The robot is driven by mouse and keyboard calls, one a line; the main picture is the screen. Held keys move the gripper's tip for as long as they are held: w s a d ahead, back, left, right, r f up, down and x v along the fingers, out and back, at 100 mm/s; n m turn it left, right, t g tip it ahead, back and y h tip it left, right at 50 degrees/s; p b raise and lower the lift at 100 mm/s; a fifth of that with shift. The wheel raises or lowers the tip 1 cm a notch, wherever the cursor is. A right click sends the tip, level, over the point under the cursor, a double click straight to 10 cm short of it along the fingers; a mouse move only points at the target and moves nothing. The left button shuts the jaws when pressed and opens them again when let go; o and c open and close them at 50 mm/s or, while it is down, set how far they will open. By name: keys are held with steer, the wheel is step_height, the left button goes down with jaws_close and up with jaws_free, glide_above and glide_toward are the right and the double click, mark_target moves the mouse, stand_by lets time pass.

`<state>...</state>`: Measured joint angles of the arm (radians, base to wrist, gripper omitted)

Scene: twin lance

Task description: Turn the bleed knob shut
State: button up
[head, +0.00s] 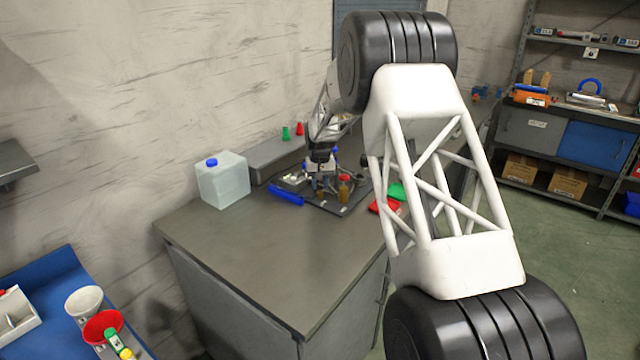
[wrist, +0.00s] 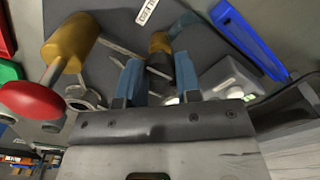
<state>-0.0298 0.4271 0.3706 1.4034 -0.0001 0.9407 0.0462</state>
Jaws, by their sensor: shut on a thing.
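My gripper (wrist: 158,80) points down over the fixture on the bench; its two blue fingers are closed around a dark round piece (wrist: 160,62) with an amber part (wrist: 159,42) beyond it. This dark piece appears to be the bleed knob, but its markings and turn angle are hidden by the fingers. In the head view my gripper (head: 322,158) is small and far off, above the dark base plate (head: 352,207). An amber cylinder (wrist: 70,42) with a red cap (wrist: 32,100) stands at the left in the wrist view, apart from the fingers.
A blue bar (head: 286,194) lies left of the base plate. Red (head: 385,206) and green (head: 397,190) pieces lie at its right. A translucent jug (head: 224,182) stands at the bench's left edge. The front bench top (head: 260,245) is clear.

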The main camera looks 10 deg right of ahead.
mark_target(320, 184)
steer(key=o, duration=0.9)
steer(key=shift+r, duration=0.15)
steer(key=shift+r, duration=3.75)
steer(key=shift+s+r, duration=0.1)
